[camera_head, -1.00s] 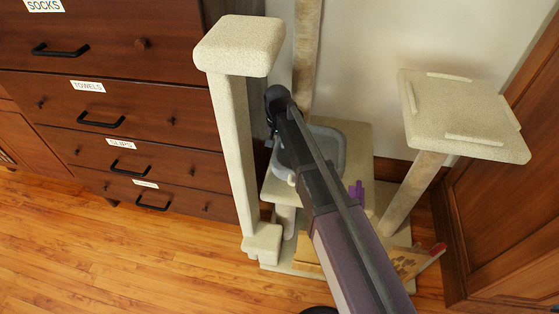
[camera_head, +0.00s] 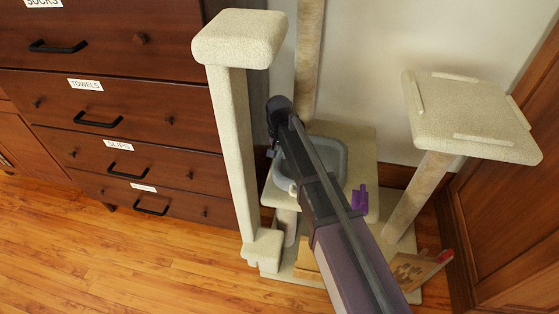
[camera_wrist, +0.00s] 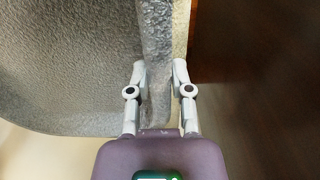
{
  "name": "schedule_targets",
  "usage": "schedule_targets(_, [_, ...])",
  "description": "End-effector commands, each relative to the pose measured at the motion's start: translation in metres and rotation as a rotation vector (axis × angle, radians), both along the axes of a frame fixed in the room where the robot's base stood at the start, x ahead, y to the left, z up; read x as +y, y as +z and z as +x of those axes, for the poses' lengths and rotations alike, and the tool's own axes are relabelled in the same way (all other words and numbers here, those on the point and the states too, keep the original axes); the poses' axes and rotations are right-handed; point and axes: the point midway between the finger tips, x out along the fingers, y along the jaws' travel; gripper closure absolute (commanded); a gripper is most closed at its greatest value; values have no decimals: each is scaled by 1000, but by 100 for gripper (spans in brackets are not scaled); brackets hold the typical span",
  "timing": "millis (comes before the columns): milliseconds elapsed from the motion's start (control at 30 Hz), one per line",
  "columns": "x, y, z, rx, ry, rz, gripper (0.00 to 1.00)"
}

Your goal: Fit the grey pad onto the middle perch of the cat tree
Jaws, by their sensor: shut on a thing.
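The grey pad (camera_head: 338,158) has a raised rim and shows at the cat tree's middle perch (camera_head: 362,145), partly hidden behind my arm. I cannot tell whether it rests flat on the perch or hangs just above it. In the wrist view the pad (camera_wrist: 70,60) fills the upper left, its rim running down between the fingers. My gripper (camera_wrist: 157,75) is shut on this rim. In the head view my arm and wrist cover most of the gripper. The perch is beige and carpeted, with bare surface showing behind and right of the pad.
A tall post with a high perch (camera_head: 238,40) stands left of my arm. Another raised perch (camera_head: 472,110) stands at the right. A purple object (camera_head: 360,198) is at the middle perch's right side. A dark wooden dresser (camera_head: 120,110) stands left; floor before it is clear.

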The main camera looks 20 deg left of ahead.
Motion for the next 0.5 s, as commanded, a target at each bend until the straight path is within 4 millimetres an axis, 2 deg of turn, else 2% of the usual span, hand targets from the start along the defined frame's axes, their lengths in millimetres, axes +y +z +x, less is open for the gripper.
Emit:
schedule_targets(33, [0, -8, 0, 0, 0, 0, 100])
schedule_targets(200, [0, -22, 0, 0, 0, 0, 100])
schedule_targets(500, [0, -30, 0, 0, 0, 0, 100])
